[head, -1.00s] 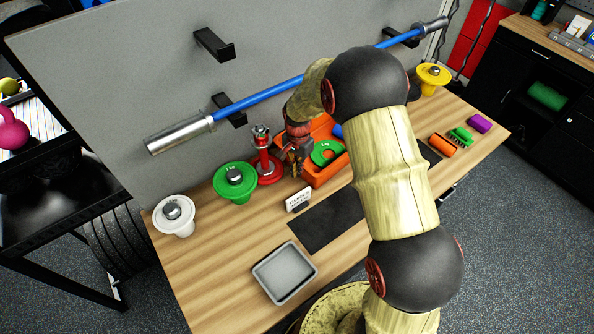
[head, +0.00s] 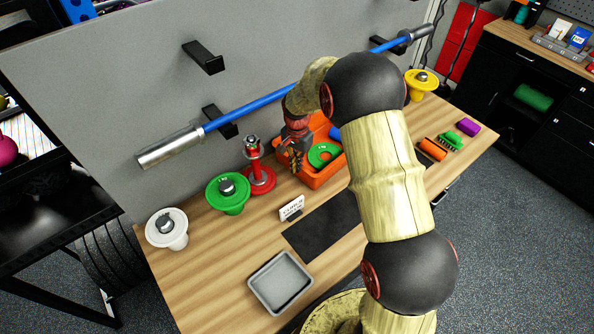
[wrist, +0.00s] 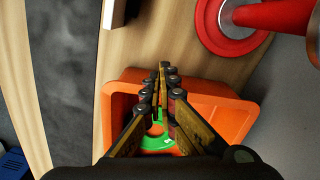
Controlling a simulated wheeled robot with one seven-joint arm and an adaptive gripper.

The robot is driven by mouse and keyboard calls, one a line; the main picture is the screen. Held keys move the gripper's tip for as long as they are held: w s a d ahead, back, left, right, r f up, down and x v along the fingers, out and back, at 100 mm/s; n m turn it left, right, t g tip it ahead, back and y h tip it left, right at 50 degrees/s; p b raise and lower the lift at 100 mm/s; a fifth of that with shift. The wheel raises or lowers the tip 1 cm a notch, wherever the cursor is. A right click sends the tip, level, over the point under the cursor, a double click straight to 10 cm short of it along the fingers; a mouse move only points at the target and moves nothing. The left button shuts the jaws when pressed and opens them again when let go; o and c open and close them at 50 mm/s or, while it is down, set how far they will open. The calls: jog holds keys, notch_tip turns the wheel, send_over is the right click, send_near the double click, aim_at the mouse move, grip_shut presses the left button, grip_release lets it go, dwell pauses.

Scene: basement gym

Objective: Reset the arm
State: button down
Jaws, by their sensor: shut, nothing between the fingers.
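My arm reaches over the wooden bench (head: 215,275) from the front right. My gripper (head: 297,165) points down above the left part of an orange bin (head: 318,181), beside a red stand (head: 258,178). In the wrist view the fingers of my gripper (wrist: 160,75) are together with nothing between them, over the orange bin (wrist: 222,115). A green ring-shaped plate (head: 322,153) lies in the bin; it also shows below the fingers in the wrist view (wrist: 157,142). My arm hides part of the bin's right side and the bench behind it.
White (head: 167,230) and green (head: 226,195) weights stand on the left, a yellow one (head: 421,84) far right. A grey tray (head: 280,282), dark mat (head: 325,224) and small label sign (head: 291,208) are near the front.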

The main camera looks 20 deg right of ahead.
notch_tip(320, 180, up, 9)
dwell(0.3)
